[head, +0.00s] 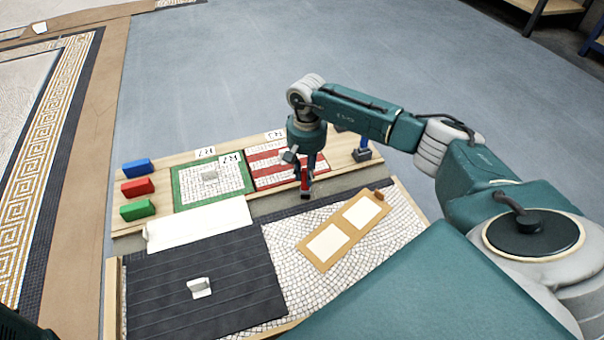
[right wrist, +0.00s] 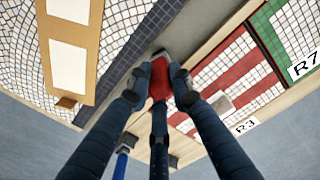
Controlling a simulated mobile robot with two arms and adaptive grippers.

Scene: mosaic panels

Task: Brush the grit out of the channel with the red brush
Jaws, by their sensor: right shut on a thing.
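My right gripper (head: 306,178) is shut on the red brush (head: 305,186), over the channel (head: 268,206), a grey strip between the wooden board and the mosaic panel. In the right wrist view, the fingers of the gripper (right wrist: 157,92) close around the red brush (right wrist: 160,78). I cannot make out any grit at this size.
The board holds green-framed (head: 240,178) and red-striped (head: 262,171) panels, blue (head: 136,167), red (head: 138,187) and green (head: 138,209) blocks, and a blue-handled tool (head: 362,153).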

